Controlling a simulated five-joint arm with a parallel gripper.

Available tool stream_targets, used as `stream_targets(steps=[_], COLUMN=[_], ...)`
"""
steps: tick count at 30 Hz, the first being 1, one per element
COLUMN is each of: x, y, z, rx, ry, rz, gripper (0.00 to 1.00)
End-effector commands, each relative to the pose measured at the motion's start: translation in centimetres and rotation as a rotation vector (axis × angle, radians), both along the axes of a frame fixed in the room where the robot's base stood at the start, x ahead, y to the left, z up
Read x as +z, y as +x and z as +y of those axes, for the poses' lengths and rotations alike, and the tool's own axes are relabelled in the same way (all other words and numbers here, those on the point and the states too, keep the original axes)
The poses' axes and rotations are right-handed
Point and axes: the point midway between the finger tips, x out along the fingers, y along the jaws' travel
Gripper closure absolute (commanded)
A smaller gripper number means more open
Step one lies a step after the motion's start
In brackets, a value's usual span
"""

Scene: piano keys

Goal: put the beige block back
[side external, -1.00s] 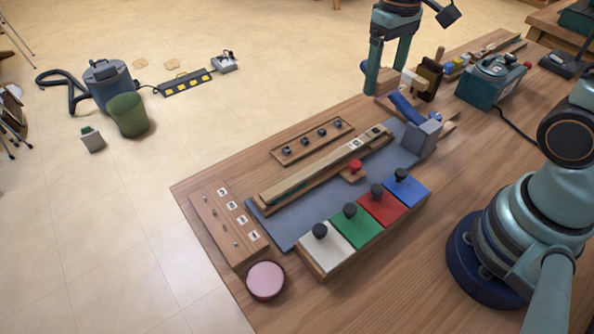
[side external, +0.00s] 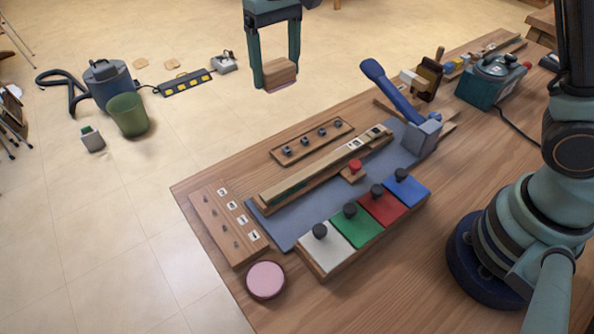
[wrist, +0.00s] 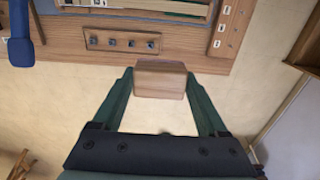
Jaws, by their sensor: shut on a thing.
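My gripper (side external: 276,75) is shut on a tan, wood-grained block (side external: 281,73), which I take as the beige block. In the side view it hangs in the air, seen against the floor beyond the table's far edge. In the wrist view the block (wrist: 160,80) sits between my two fingertips, with a finger touching each end. It appears just past the table edge there, below the small tray with dark knobs. A pink pad (side external: 266,281) lies at the table's near left corner.
The wooden table (side external: 365,285) carries a board with white, green, red and blue keys (side external: 350,230). A blue lever (side external: 392,90) rises at its far right. A long wooden rail (side external: 320,172), the knob tray (side external: 312,141) and a labelled strip (side external: 228,223) lie nearby.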

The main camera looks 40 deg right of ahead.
Motion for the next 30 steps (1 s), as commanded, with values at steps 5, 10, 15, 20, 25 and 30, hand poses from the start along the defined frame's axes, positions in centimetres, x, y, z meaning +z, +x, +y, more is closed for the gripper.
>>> stream_targets(steps=[5,10,15,20,25,30], x=[0.0,-0.2,-2.7,-6.6,-10.8,-14.2], y=[0.7,0.8,0.8,0.7,0.8,0.8], z=[4.8,6.7,7.0,6.9,6.9,6.9], rx=[0.003,0.001,-0.001,-0.001,-0.001,-0.001], ry=[0.0,0.0,-0.002,-0.003,-0.002,-0.002], rz=[-0.001,0.0,0.003,0.005,0.004,0.003], gripper=[0.96,0.96,0.96,0.96,0.96,0.96])
